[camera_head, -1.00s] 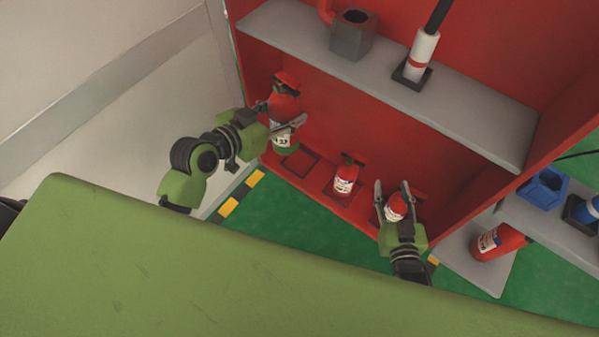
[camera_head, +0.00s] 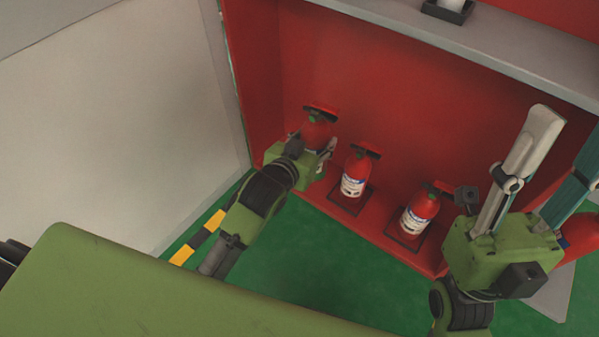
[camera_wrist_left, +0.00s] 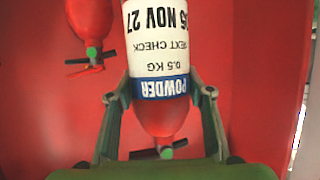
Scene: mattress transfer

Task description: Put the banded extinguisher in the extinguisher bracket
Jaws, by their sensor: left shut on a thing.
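The banded extinguisher (camera_head: 318,131) is a red bottle at the left of the red cabinet's lower bay. In the left wrist view it shows a white label and a blue band reading POWDER (camera_wrist_left: 161,87). My left gripper (camera_head: 326,153) is shut around it. My gripper hides its lower part, so I cannot tell whether its base rests in a bracket. Two more red extinguishers stand to its right, in the middle (camera_head: 354,172) and at the right (camera_head: 421,209), each in a dark square frame. My right gripper (camera_head: 566,130) is open and empty, raised at the right.
A grey shelf (camera_head: 470,50) crosses the cabinet above the extinguishers. The pale wall (camera_head: 110,130) stands at the left. Another red bottle (camera_head: 580,240) lies partly hidden behind my right gripper. Green floor (camera_head: 300,265) is clear before the cabinet.

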